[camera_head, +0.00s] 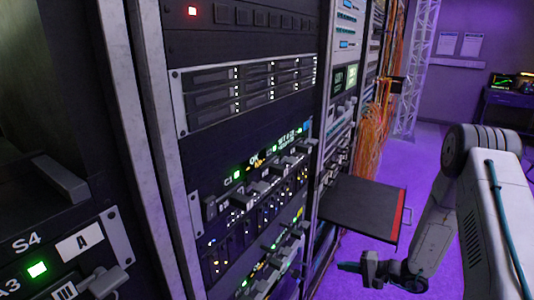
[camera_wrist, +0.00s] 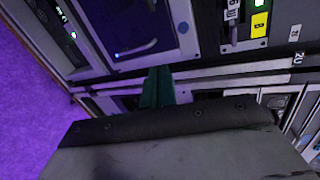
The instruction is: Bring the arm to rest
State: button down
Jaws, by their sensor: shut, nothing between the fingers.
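My arm (camera_head: 440,230) reaches down from the right side in the head view, bent at a large grey joint. My gripper (camera_head: 345,267) is at its lower end, low in front of the racks and below the pulled-out shelf. Its fingers are shut and hold nothing. In the wrist view, the dark green fingers of my gripper (camera_wrist: 157,85) point toward a rack front. I cannot tell how far the fingertips are from it.
A dark shelf with a red edge (camera_head: 399,215) sticks out of the rack (camera_head: 250,140) above my gripper. Orange cables (camera_head: 376,130) hang farther back. A truss (camera_head: 413,70) and a desk (camera_head: 510,108) stand behind. The purple floor (camera_head: 355,245) shows open room.

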jog(key=s+a+r+n+g+h, duration=0.2)
jog(key=s+r+h, duration=0.4)
jog(key=s+r, duration=1.1)
jog(key=s+a+r+n+g+h, duration=0.1)
jog(key=s+r+n+g+h, duration=0.3)
jog(key=s+r, duration=1.2)
notch_tip(320, 180, up, 6)
jog(key=shift+s+a+n+h, duration=0.35)
jog(key=shift+n+h, duration=0.65)
jog(key=shift+h, duration=0.1)
